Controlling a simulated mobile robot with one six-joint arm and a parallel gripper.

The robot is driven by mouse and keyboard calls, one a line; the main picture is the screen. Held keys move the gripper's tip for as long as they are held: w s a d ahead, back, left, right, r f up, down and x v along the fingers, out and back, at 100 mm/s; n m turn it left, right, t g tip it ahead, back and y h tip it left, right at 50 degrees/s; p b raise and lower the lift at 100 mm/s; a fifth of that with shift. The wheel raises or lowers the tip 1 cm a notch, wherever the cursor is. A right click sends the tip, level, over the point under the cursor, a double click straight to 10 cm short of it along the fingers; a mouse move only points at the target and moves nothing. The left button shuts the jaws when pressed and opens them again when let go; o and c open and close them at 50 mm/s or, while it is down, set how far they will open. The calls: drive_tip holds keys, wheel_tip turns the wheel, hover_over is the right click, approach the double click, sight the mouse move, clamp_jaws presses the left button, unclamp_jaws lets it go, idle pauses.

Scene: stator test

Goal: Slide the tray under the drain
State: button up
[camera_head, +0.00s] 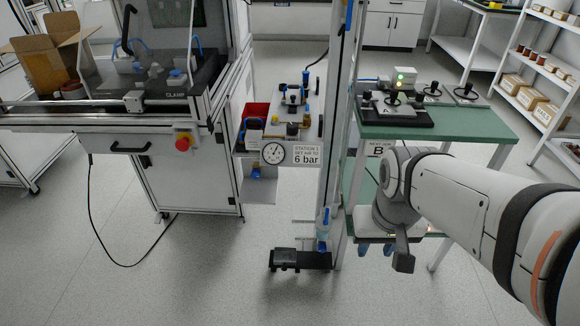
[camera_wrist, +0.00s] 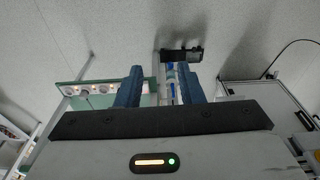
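A low black piece (camera_head: 300,259) that may be the tray lies on the floor at the foot of the upright post; I cannot tell for sure. It also shows at the top of the wrist view (camera_wrist: 180,55). A clear and blue bowl-shaped fitting (camera_head: 323,224), possibly the drain, hangs on the post just above its right part. My gripper (camera_head: 376,247) is right of the post, apart from the black piece, with blue fingertips pointing down. In the wrist view my gripper (camera_wrist: 162,75) has its blue fingers wide apart, with nothing seen held between them.
The upright post (camera_head: 349,120) stands just left of my gripper. A green-topped table (camera_head: 470,124) with fixtures is behind my arm. A white machine cabinet (camera_head: 187,178) stands left, with a gauge panel (camera_head: 290,153) beside it. The floor in front is clear, apart from a cable (camera_head: 95,225).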

drive_tip(key=w+a+f+m+t+b, duration=0.1)
drive_tip(key=w+a+f+t+b, duration=0.15)
drive_tip(key=w+f, duration=0.55)
drive_tip(key=w+a+f+t+b, duration=0.1)
drive_tip(key=w+a+f+b, duration=0.3)
drive_tip(key=w, duration=0.7)
drive_tip(key=m+t+y+b, duration=0.3)
drive_tip(key=m+t+b, duration=0.2)
drive_tip(key=t+b, duration=0.4)
hover_over(285, 270)
drive_tip(key=s+d+b, duration=0.1)
drive_tip(key=s+d, duration=0.1)
wheel_tip(285, 270, down, 50)
drive_tip(key=g, duration=0.1)
drive_tip(key=s+f+t+b, duration=0.1)
drive_tip(key=s+f+b, duration=0.2)
drive_tip(key=s+f, duration=0.45)
drive_tip(key=shift+y, duration=0.4)
drive_tip(key=b+x, duration=0.1)
drive_tip(key=x, duration=0.2)
drive_tip(key=b+x, duration=0.1)
drive_tip(key=x, duration=0.2)
drive_tip(key=b+x, duration=0.1)
drive_tip(key=x, duration=0.2)
drive_tip(key=shift+d+f, duration=0.2)
drive_tip(key=shift+d, duration=0.1)
drive_tip(key=shift+w+a, duration=0.1)
drive_tip(key=shift+w, duration=0.25)
clamp_jaws()
